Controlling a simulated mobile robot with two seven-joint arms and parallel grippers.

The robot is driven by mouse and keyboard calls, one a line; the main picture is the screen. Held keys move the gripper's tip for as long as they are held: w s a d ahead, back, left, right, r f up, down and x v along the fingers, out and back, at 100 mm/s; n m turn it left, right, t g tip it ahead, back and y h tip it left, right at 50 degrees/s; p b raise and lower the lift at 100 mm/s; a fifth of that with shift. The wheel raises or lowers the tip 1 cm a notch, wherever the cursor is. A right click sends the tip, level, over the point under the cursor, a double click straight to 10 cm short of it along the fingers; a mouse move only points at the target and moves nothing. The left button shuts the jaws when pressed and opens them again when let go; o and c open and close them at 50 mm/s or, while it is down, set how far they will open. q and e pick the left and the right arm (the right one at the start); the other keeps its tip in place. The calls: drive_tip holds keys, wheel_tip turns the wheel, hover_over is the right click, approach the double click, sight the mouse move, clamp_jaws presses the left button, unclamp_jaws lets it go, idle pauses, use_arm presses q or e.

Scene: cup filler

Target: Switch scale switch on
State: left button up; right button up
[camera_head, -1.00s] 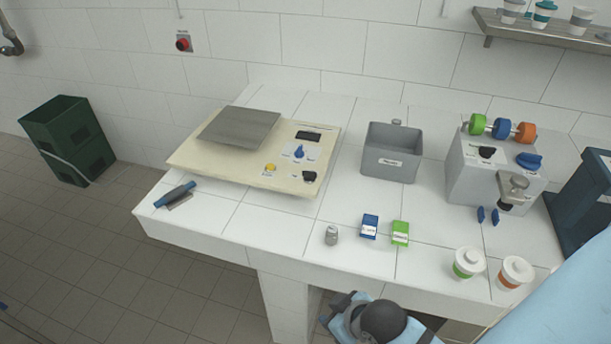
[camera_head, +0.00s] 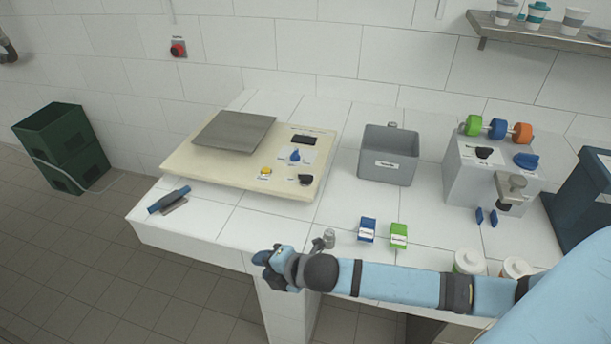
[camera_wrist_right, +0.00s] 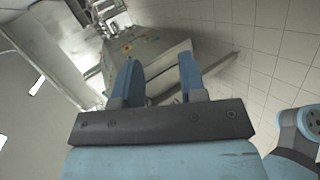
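The scale is a cream board (camera_head: 188,158) with a grey metal plate (camera_head: 235,130) on the white tiled counter. Its right part carries a dark display (camera_head: 305,139), a blue knob (camera_head: 295,156), a yellow button (camera_head: 265,171) and a black switch (camera_head: 306,179). The small lettering is too blurred to read, so I cannot tell the switch position. My right gripper (camera_head: 268,262) is off the counter's front edge, below and left of the switch, apart from it. In the right wrist view, the two blue fingers (camera_wrist_right: 160,60) are apart with nothing between them. My left gripper is not in view.
A grey bin (camera_head: 388,166), a metal weight (camera_head: 329,237), blue (camera_head: 367,229) and green (camera_head: 398,236) boxes, and a dispenser (camera_head: 472,186) stand on the counter. A blue-handled tool (camera_head: 168,200) lies at the left.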

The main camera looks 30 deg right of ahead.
drive_tip(key=w+d+n, duration=0.2)
drive_tip(key=n, duration=0.1)
drive_tip(key=w+d+f+n+y, duration=0.1)
drive_tip(key=w+d+n, duration=0.1)
drive_tip(key=d+n, duration=0.1)
drive_tip(key=w+d+n, duration=0.2)
drive_tip(key=w, duration=0.1)
drive_tip(key=shift+d+f+n+y, duration=0.15)
drive_tip(key=shift+d+n+y, duration=0.2)
drive_tip(key=shift+n+y, duration=0.05)
drive_tip(key=w+d+n, duration=0.1)
drive_tip(key=d, duration=0.1)
drive_tip(key=d+n, duration=0.1)
drive_tip(key=d, duration=0.1)
drive_tip(key=w+d+n, duration=0.1)
drive_tip(key=d, duration=0.1)
drive_tip(key=shift+w+n+y, duration=0.3)
drive_tip(key=shift+n, duration=0.1)
drive_tip(key=w+d+r+n, duration=0.25)
drive_tip(key=d+n, duration=0.25)
drive_tip(key=d, duration=0.6)
drive_tip(key=n+y, duration=0.1)
drive_tip(key=n, duration=0.3)
approach(307, 175)
drive_tip(key=p+x, duration=0.2)
drive_tip(key=x, duration=0.7)
drive_tip(key=shift+w, duration=0.15)
drive_tip(key=shift+w+a+f, duration=0.3)
drive_tip(key=shift+w+a, duration=0.1)
drive_tip(key=shift+a, duration=0.05)
